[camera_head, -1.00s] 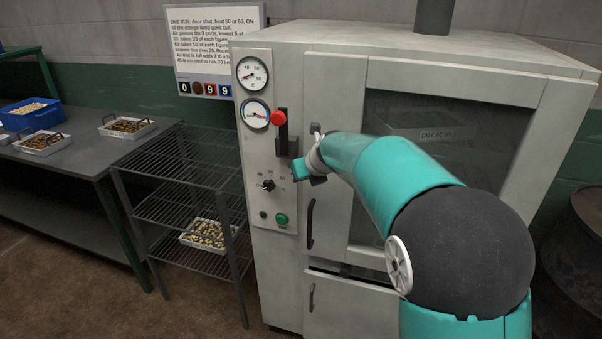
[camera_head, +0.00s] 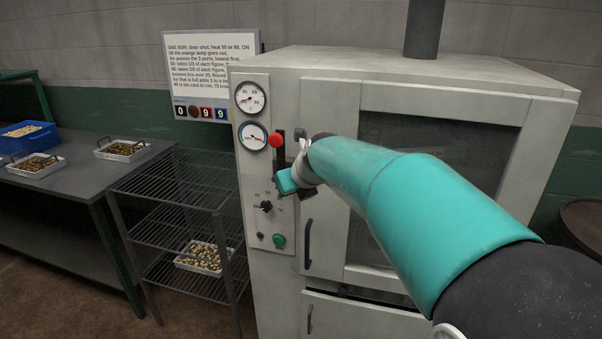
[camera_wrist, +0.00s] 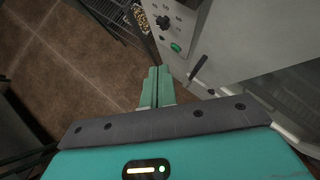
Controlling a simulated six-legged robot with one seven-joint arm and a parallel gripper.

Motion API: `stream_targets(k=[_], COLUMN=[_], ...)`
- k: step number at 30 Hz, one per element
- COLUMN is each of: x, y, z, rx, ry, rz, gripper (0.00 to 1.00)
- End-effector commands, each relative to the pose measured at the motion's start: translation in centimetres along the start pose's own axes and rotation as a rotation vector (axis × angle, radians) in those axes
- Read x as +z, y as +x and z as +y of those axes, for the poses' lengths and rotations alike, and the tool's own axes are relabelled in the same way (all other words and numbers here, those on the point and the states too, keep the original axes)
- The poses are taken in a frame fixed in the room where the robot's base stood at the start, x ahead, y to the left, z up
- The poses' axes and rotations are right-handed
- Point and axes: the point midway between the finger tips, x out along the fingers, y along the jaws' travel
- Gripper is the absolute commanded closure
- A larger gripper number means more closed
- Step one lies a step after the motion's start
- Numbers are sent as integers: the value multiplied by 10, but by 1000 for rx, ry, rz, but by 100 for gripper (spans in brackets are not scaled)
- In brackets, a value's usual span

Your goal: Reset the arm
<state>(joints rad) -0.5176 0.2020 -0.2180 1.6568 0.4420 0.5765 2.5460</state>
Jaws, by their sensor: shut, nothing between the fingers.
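My gripper (camera_head: 288,184) is in front of the control panel of a grey oven cabinet, a little below the red knob. In the wrist view my gripper (camera_wrist: 157,88) shows its two green fingers pressed together with nothing between them, above the brown floor. My teal arm reaches in from the lower right of the head view and covers part of the oven door (camera_head: 360,130). The fingertips are partly hidden by my wrist in the head view.
The panel holds two gauges (camera_head: 250,97), a red-knobbed lever (camera_head: 276,140), a black dial (camera_head: 266,206) and a green button (camera_head: 279,240). A wire rack (camera_head: 165,214) with a tray (camera_head: 203,257) stands left. A table (camera_head: 85,186) holds trays and a blue bin (camera_head: 28,137). Floor is open.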

Motion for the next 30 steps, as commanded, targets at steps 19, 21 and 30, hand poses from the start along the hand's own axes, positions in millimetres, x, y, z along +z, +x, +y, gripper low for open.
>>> stream_targets(k=[19, 21, 30], x=[-163, -186, -286], y=[-173, -188, -237], z=[-29, -27, -12], rx=[26, 49, 222], ry=[-1390, -1558, -2249], rz=[200, 234, 397], gripper=[100, 100, 100])
